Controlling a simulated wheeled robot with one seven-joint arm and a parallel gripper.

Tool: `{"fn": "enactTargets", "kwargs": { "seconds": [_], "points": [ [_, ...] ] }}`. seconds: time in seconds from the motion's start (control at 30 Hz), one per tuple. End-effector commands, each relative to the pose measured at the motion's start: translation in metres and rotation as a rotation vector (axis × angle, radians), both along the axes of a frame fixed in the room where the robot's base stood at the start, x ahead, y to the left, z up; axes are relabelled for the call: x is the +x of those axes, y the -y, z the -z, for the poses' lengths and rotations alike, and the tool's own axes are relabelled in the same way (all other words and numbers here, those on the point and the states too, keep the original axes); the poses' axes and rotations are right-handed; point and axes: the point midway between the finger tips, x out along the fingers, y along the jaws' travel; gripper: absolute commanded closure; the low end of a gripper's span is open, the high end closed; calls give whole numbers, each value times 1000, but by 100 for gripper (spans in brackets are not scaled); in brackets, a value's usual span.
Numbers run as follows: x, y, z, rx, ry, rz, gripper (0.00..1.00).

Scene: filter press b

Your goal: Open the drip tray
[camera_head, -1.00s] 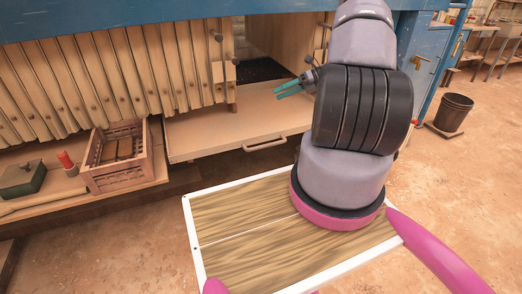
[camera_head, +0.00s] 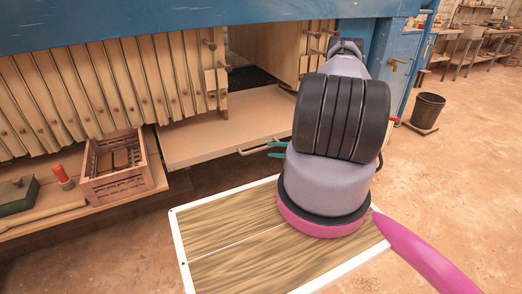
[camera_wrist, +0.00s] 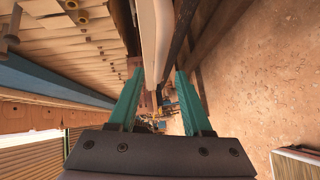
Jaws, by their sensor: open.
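The drip tray (camera_head: 205,138) is a wide, flat wooden tray under the filter press, with its front edge sticking out past the plates. A pale bar handle (camera_head: 247,150) sits on its front edge, its right part close to or behind my fingers. My gripper (camera_head: 277,149) has teal fingers, seen beside the right end of the handle. In the wrist view my gripper (camera_wrist: 160,75) is open, and a long pale bar or edge runs up between and beyond the fingers. I cannot tell whether the handle lies between the fingers. My arm hides the tray's right end.
A wooden crate (camera_head: 118,168) stands on the low shelf left of the tray, with a red-topped object (camera_head: 63,176) and a green box (camera_head: 17,195) beside it. A dark bucket (camera_head: 428,111) stands at the right. The floor to the right is open.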

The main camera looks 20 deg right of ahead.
Motion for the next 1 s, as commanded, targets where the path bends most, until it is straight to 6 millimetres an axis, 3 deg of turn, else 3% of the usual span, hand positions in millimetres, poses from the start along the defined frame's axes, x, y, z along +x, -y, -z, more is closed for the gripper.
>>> {"fn": "enactTargets", "kwargs": {
  "seconds": [0.3,0.7,0.73,0.83,1.0],
  "points": [
    [33,-36,7,-2,2,-2,50],
    [39,-42,8,-2,1,-1,50],
    [39,-42,8,-2,1,-1,58],
    [39,-42,8,-2,1,-1,96],
    [39,-42,8,-2,1,-1,100]
  ]
}}
